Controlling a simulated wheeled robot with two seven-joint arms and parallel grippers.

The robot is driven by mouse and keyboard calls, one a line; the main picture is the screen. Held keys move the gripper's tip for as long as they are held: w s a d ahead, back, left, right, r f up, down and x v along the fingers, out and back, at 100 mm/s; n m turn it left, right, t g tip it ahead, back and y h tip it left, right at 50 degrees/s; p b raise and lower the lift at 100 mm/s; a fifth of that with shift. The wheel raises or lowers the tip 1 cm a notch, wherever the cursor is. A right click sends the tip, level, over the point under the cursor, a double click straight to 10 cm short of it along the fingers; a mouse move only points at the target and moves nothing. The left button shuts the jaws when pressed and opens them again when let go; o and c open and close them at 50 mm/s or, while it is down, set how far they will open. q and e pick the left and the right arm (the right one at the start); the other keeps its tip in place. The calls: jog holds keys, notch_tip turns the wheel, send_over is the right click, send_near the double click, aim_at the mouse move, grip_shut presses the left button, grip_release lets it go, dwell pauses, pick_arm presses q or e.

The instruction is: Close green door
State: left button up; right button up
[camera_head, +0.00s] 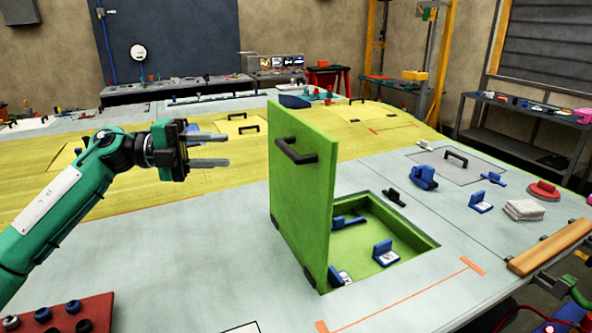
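The green door (300,205) stands upright, open, at the left edge of a green-lined square recess (428,243) in the grey wing surface. A black handle (296,151) is on the door's upper left face. My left gripper (222,149) is left of the door, at about the height of the handle and apart from it. Its two grey fingers point right, spread apart, with nothing between them. My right gripper is not in view. Part of the recess is hidden behind the door.
Blue brackets (384,252) sit in the recess. More blue parts (423,177), a white stack (524,210) and a red disc (543,190) lie to the right. A wooden bar (550,247) lies along the right edge. The surface left of the door is clear.

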aim_at(283, 151)
pick_arm(q)
jog(key=d+p, duration=0.5)
jog(key=d, duration=0.8)
jog(key=shift+s, duration=0.1)
jog(key=shift+d+f, duration=0.1)
jog(key=shift+d, duration=0.35)
grip_shut()
